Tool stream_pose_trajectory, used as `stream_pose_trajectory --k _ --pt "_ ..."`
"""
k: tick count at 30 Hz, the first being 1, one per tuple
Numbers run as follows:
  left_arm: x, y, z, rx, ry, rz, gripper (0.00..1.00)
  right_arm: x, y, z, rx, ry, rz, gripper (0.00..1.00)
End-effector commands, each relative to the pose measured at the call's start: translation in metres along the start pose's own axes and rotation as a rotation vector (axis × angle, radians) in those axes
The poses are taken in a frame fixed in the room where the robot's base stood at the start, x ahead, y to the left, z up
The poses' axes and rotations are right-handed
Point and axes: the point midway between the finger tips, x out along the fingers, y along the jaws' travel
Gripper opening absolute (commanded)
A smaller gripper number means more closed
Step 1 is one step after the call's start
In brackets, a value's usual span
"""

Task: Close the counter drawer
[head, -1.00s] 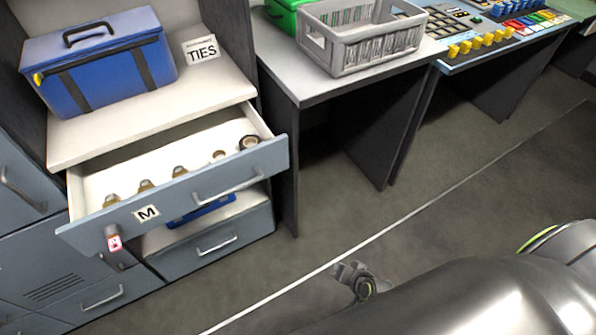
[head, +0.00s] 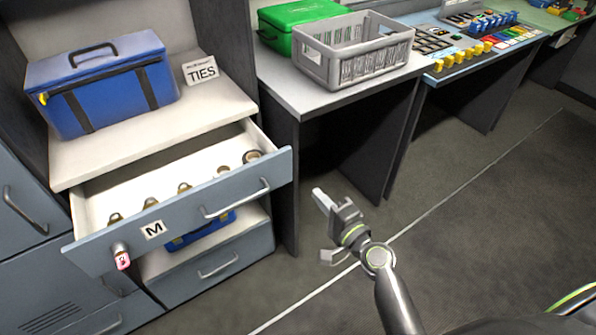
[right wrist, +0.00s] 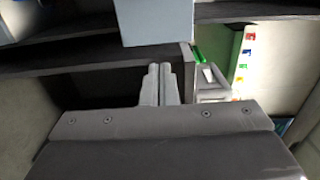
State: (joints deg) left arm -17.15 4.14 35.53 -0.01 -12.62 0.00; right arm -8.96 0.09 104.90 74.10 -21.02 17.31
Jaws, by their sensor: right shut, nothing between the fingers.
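The counter drawer (head: 205,208) is pulled well open from the counter at the left of the head view. It has a blue-grey front marked M, a bar handle (head: 238,200), a pale inside and several small round items. A small red-and-white tag hangs at its front left corner. My right gripper (head: 319,197) is to the right of the drawer front, apart from it, over the floor. Its fingers are together and empty, and they also show shut in the right wrist view (right wrist: 160,72). My left gripper is not in view.
A grey crate (head: 352,55) and green case (head: 300,22) sit on the desk right. Floor before the drawer is clear.

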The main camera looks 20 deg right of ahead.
Motion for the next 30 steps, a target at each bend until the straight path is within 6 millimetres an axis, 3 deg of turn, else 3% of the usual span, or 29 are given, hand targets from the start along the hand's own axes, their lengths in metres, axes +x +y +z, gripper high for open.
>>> stream_pose_trajectory --k 9,15,21,30 --pt "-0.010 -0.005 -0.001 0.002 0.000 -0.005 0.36 0.064 -0.002 0.001 0.001 -0.002 0.000 0.00" --pt "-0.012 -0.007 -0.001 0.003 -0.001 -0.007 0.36 0.090 0.000 0.000 0.000 -0.001 0.001 0.00" --pt "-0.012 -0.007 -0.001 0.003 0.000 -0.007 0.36 0.101 0.001 0.000 0.000 -0.001 0.003 0.00" --pt "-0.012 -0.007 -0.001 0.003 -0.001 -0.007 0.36 0.102 0.001 0.000 0.000 0.000 0.002 0.00"
